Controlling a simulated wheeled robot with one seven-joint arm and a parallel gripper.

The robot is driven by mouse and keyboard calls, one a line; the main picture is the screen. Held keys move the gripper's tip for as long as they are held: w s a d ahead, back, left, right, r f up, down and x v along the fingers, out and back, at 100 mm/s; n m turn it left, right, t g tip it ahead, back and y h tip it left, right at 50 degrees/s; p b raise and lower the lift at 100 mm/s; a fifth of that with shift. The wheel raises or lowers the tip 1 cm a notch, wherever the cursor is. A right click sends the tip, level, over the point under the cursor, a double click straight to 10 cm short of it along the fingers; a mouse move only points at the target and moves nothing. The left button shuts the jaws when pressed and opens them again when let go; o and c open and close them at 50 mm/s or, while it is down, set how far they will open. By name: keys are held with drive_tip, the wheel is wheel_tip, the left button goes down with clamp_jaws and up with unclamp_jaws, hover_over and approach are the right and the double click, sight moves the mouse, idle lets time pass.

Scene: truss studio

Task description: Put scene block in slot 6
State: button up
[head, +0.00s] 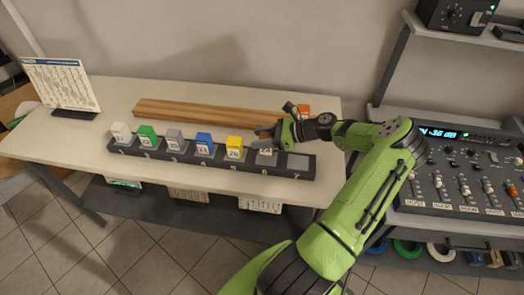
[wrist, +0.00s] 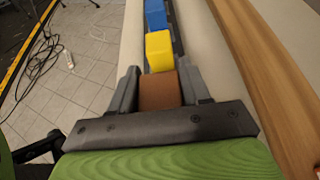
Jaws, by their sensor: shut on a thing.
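A long dark rack (head: 212,165) with numbered slots lies along the table's front. From left it holds a white block (head: 121,133), a green block (head: 147,136), a grey block (head: 175,140), a blue block (head: 204,145) and a yellow block (head: 235,148). My gripper (head: 268,143) is over slot 6, right of the yellow block. In the wrist view, my gripper (wrist: 158,82) is shut on a brown block (wrist: 160,91), in line behind the yellow block (wrist: 159,52). The brown block is mostly hidden in the head view; I cannot tell whether it is fully seated.
Slot 7 (head: 298,163) at the rack's right end looks empty. A wooden plank (head: 200,113) lies behind the rack, with an orange object (head: 303,110) near its right end. A printed sheet (head: 60,85) stands at left. A mixing console (head: 455,175) is to the right.

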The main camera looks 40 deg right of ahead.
drive_tip(key=shift+f, duration=1.8)
drive_tip(key=shift+a+f, duration=0.1)
drive_tip(key=o, duration=1.1)
drive_tip(key=v, duration=1.2)
drive_tip(key=w+a+r+n+g+h, duration=0.2)
drive_tip(key=a+r+n+g, duration=0.4)
drive_tip(key=a, duration=0.5)
drive_tip(key=w+a+r+n+g+h, duration=0.2)
drive_tip(key=a+r+n+g+h, duration=0.15)
drive_tip(key=a+n, duration=0.6)
drive_tip(key=s+a+r+n+t+h, duration=0.1)
drive_tip(key=s+a+r+n+t, duration=0.1)
drive_tip(key=s+a+r+n, duration=0.2)
drive_tip(key=s+a+r+n+t+h, duration=0.1)
drive_tip(key=s+a+r+n+t, duration=0.1)
drive_tip(key=s+a+r+n, duration=0.3)
drive_tip(key=s+a+n, duration=0.3)
drive_tip(key=s+n, duration=0.1)
drive_tip(key=s, duration=0.2)
drive_tip(key=shift+s+a+r+h, duration=0.25)
drive_tip(key=shift+r+h, duration=0.05)
drive_tip(key=shift+h, duration=0.05)
